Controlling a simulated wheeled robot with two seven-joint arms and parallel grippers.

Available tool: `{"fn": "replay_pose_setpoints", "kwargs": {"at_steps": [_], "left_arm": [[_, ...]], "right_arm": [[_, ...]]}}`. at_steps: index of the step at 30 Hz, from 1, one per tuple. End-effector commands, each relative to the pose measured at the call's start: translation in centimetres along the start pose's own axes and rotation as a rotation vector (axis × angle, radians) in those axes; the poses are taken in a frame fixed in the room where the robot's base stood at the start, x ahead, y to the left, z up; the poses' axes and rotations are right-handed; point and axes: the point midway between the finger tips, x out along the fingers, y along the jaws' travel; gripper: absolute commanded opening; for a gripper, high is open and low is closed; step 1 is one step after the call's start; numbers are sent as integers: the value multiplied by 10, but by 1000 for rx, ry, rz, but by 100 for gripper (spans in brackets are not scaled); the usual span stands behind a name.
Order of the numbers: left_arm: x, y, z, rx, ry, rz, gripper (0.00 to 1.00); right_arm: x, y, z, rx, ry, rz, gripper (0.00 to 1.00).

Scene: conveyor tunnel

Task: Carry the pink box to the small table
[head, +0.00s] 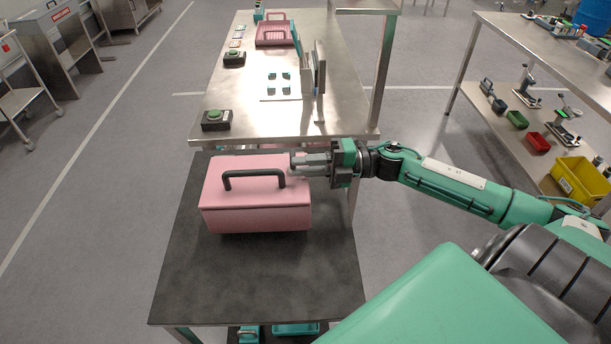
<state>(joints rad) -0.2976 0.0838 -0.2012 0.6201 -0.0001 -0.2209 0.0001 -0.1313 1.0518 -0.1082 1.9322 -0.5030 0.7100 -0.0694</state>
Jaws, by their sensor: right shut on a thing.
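The pink box (256,219) with a black arched handle (254,174) shows in the middle of the head view. It is level, over the back half of a small dark-topped table (255,281); I cannot tell whether it rests on the top or hangs just above it. My right gripper (297,163) reaches in from the right and is shut on the box at its upper right side, near the handle's right end. The exact grip point is hard to make out. My left gripper is not in view.
A long steel table (265,122) stands right behind, with green-button boxes (217,119), an upright panel and a dark red case (274,34). A steel bench (550,50) with a yellow bin (579,181) stands at right. The dark table's front half is bare.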

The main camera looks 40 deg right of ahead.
Motion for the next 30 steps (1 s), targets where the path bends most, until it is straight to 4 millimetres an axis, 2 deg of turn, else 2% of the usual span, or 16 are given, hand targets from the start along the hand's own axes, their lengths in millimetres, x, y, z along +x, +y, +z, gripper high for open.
{"fn": "replay_pose_setpoints", "kwargs": {"at_steps": [7, 14, 15, 17, 26, 30], "left_arm": [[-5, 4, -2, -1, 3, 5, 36], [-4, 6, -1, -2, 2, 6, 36], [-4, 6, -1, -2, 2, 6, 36], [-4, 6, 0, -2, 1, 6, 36], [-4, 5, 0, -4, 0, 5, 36], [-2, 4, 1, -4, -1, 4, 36]], "right_arm": [[0, -31, 0, 3, -1, 4, 0], [0, -36, 0, 0, 0, 1, 0], [-1, -38, 0, 2, 0, -2, 27], [-1, -38, 0, 2, 0, -1, 39], [-1, -37, 0, 2, 0, -1, 41], [-8, -38, 0, 3, -1, -1, 41]]}}
